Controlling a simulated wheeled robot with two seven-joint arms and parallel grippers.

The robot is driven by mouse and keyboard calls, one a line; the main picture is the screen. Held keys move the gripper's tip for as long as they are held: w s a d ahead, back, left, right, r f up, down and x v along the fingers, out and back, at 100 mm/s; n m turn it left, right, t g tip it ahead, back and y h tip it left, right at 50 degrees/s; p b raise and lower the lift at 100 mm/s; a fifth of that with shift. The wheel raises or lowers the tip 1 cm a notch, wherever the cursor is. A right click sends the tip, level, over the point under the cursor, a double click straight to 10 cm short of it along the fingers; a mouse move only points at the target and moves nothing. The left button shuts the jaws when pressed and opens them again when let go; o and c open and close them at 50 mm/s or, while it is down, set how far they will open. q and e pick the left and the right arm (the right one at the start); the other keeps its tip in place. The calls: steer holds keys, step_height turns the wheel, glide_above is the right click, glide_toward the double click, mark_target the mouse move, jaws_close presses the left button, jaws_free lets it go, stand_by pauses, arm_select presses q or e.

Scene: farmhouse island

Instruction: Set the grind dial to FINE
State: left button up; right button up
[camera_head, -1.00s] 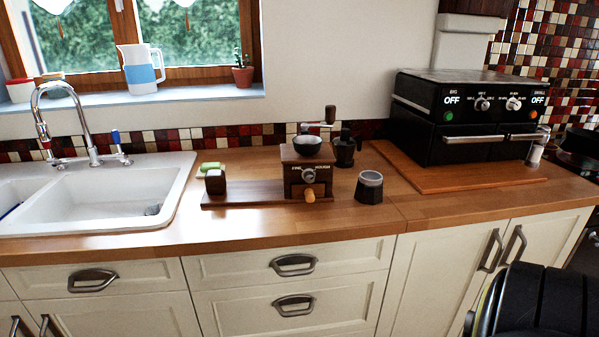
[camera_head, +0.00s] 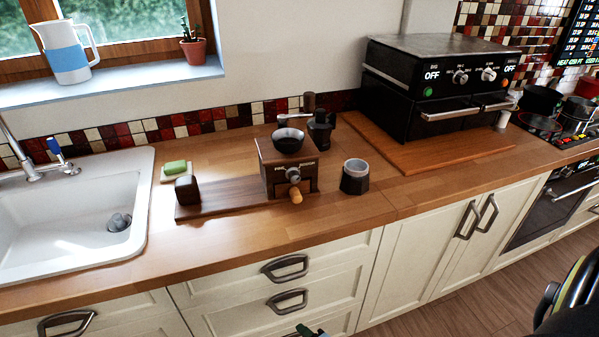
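The wooden coffee grinder (camera_head: 272,182) stands upright on a dark wooden board on the counter. It has a dark bowl on top and a crank handle behind. Its round silver grind dial (camera_head: 293,175) is on the front face, above an orange-brown drawer knob (camera_head: 296,196). White lettering flanks the dial, but it is too small to read well, and I cannot tell where the dial points. Nothing touches the grinder. A small dark green tip shows at the bottom edge, and I cannot tell whether it belongs to a gripper.
A dark cup (camera_head: 355,177) stands just right of the grinder, and a dark moka pot part (camera_head: 320,132) behind it. A small wooden block (camera_head: 187,190) sits on the board's left end. The sink (camera_head: 70,215) is left, a black oven (camera_head: 440,85) right. The counter's front strip is clear.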

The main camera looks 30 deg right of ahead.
steer(key=w+d+r+m+t+h+p, duration=0.15)
steer(key=w+r+m, duration=0.3)
steer(key=r, duration=0.55)
steer(key=w+d+r+m+t+h+p, duration=0.1)
steer(key=w+d+r+m+t+p, duration=0.15)
steer(key=r+m, duration=0.5)
steer(key=m+t+h+p, duration=0.2)
steer(key=m+h, duration=0.2)
steer(key=m, duration=0.5)
glide_toward(296, 180)
steer(key=shift+y, duration=0.45)
steer(key=x, duration=0.9)
steer(key=shift+d+r, duration=0.1)
steer(key=shift+d, duration=0.15)
arm_select(q)
step_height(296, 180, up, 8)
steer(key=w+d, duration=0.1)
steer(key=shift+w+d, duration=0.25)
arm_select(e)
steer(key=c, duration=1)
